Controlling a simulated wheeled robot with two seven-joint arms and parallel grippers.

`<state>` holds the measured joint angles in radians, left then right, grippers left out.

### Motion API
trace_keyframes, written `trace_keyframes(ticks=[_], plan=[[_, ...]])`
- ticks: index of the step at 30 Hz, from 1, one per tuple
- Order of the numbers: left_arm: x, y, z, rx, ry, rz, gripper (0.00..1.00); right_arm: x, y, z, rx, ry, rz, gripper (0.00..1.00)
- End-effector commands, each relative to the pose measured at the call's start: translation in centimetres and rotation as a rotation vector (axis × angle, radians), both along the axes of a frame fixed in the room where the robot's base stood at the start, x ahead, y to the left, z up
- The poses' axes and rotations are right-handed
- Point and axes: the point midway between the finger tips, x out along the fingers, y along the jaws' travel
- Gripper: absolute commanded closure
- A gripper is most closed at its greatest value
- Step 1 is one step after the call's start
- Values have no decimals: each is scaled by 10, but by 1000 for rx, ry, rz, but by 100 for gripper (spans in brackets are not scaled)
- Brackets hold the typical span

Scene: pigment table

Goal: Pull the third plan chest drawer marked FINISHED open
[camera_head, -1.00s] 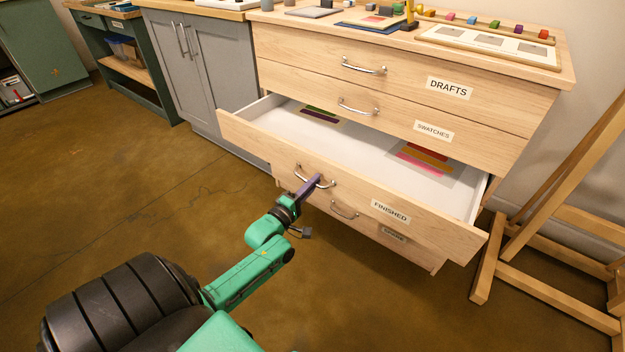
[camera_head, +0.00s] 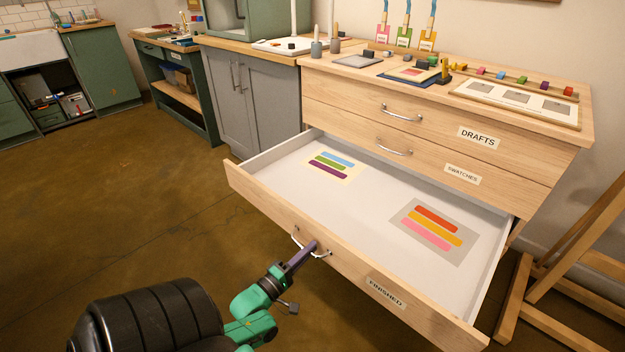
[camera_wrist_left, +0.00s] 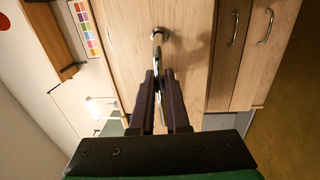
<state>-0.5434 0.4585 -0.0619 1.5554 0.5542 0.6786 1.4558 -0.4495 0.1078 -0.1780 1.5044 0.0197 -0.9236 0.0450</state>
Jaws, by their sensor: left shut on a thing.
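The FINISHED drawer (camera_head: 250,193) is the third one down in the pale wood plan chest (camera_head: 340,100) and stands far out. Its white inside shows two sheets with coloured stripes, one at the left (camera_head: 333,164) and one at the right (camera_head: 434,230). My left gripper (camera_head: 313,246) is shut on the drawer's metal handle (camera_head: 325,254) at the front panel. In the left wrist view the fingers (camera_wrist_left: 160,85) close around the handle (camera_wrist_left: 157,38), which they partly hide. The FINISHED label (camera_head: 386,292) is right of the handle. My right gripper is not in view.
The DRAFTS (camera_head: 478,138) and SWATCHES (camera_head: 462,174) drawers above are shut. A wooden easel (camera_head: 560,270) stands close to the chest's right side. A grey cabinet (camera_head: 250,100) stands at its left. The brown floor (camera_head: 120,220) at the left is clear.

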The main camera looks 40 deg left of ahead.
Motion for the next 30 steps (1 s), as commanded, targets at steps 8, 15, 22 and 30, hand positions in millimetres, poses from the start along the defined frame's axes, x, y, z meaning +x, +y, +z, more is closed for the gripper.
trace_keyframes(ticks=[8,15,22,30], plan=[[0,1,0,1,0,0,75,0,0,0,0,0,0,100],[0,0,0,1,0,0,57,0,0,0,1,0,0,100],[-7,0,-1,1,2,0,57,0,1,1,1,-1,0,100],[-66,-1,-6,2,8,-1,57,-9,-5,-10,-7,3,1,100]])
